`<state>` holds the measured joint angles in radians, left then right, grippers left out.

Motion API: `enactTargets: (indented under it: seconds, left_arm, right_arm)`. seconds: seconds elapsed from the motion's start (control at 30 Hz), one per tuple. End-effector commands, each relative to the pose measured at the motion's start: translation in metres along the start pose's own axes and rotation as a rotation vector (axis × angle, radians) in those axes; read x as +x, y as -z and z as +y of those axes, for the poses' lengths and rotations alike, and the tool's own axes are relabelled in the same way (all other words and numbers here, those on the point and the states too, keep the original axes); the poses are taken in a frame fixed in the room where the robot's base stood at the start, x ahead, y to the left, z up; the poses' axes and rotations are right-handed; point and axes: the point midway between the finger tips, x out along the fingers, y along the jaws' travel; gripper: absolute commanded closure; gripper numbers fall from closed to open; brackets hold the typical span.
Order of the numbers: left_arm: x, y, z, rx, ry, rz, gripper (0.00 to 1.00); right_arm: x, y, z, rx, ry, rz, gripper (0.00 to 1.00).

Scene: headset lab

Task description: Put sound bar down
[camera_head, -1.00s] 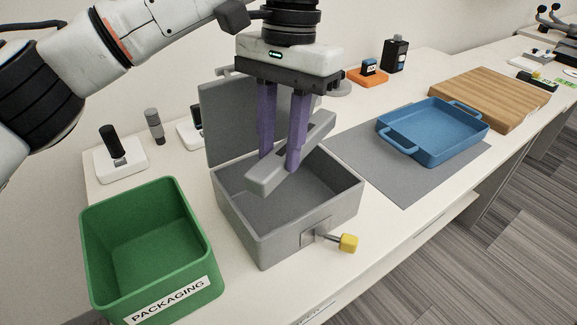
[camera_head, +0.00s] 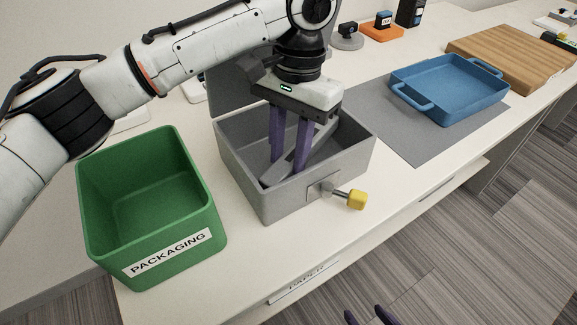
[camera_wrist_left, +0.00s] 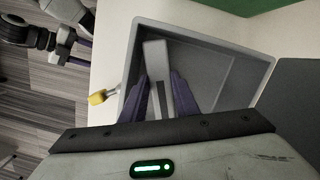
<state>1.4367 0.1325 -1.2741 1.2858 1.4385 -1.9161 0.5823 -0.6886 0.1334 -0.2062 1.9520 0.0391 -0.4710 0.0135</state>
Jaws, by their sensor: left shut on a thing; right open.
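The sound bar (camera_head: 316,146) is a grey bar lying at a slant inside the open grey box (camera_head: 263,206). My left gripper (camera_head: 288,168) reaches down into the box, its purple fingers shut on the bar. In the left wrist view the bar (camera_wrist_left: 154,60) sits between the two fingers (camera_wrist_left: 160,92), inside the box (camera_wrist_left: 222,42). I cannot tell whether the bar touches the box floor. The purple fingertips of my right gripper (camera_head: 367,316) show at the bottom edge, apart and empty, away from the table.
A green bin marked PACKAGING (camera_head: 215,232) stands left of the box. A yellow-tipped latch or key (camera_head: 357,199) sticks out from the box front. A blue tray (camera_head: 437,107) rests on a grey mat (camera_head: 400,143) to the right. A wooden board (camera_head: 510,58) lies beyond.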

Motion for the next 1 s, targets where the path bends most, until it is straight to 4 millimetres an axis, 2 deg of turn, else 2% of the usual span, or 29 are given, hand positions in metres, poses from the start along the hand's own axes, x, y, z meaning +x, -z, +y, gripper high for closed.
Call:
enactTargets:
  seconds: [0.2, 0.3, 0.47, 0.5, 0.53, 0.83, 1.0]
  left_arm:
    - [0.033, 0.004, 0.000, 0.000, 0.000, -0.001, 1.00]
    - [0.038, 0.006, 0.000, 0.000, 0.000, 0.002, 1.00]
    - [0.038, 0.006, 0.000, 0.001, 0.000, 0.002, 1.00]
    - [0.038, 0.005, 0.000, 0.001, 0.000, 0.001, 0.69]
    - [0.038, 0.005, 0.000, 0.000, 0.000, 0.001, 0.65]
    - [0.037, 0.005, 0.000, 0.000, 0.000, 0.001, 0.65]
    - [0.017, 0.006, 0.000, 0.000, -0.001, 0.003, 0.65]
  right_arm:
    - [0.002, -0.001, 0.000, 0.001, -0.001, 0.001, 0.50]
    - [0.003, -0.001, 0.001, 0.001, -0.002, 0.001, 0.50]
    - [0.003, 0.000, 0.002, 0.001, -0.004, 0.002, 0.50]
    - [0.003, 0.000, 0.002, 0.001, -0.004, 0.002, 0.50]
    - [0.003, 0.000, 0.002, 0.001, -0.004, 0.002, 0.50]
    - [0.003, 0.000, 0.003, 0.002, -0.005, 0.003, 0.50]
    - [0.002, 0.002, 0.002, 0.002, -0.005, 0.004, 0.50]
